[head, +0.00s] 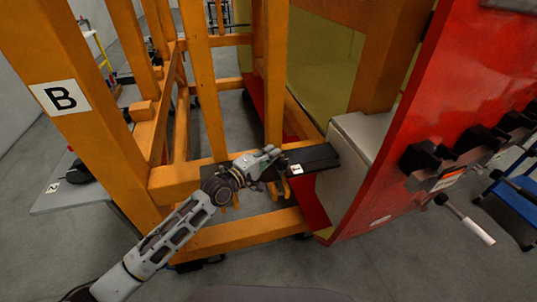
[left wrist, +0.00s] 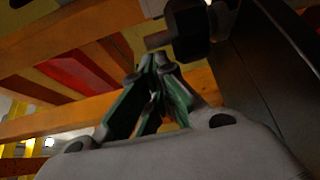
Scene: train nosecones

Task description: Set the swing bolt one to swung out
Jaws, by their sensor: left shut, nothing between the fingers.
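A dark bracket (head: 318,158) with a small white label reading 1 joins the orange frame to the pale block on the red nosecone. My left gripper (head: 273,154) is at the left end of this bracket, beside the label. It also shows in the left wrist view (left wrist: 155,62), with its green-padded fingers closed together and empty. Just beyond the fingertips there is a dark nut-like part (left wrist: 187,28) with a short metal rod (left wrist: 158,40), probably swing bolt one. I cannot tell whether the fingers touch it. In the head view the bolt is not clearly visible around my gripper.
Orange frame posts (head: 202,90) stand close around my left arm; one carries a sign B (head: 60,97). The front floor is clear.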

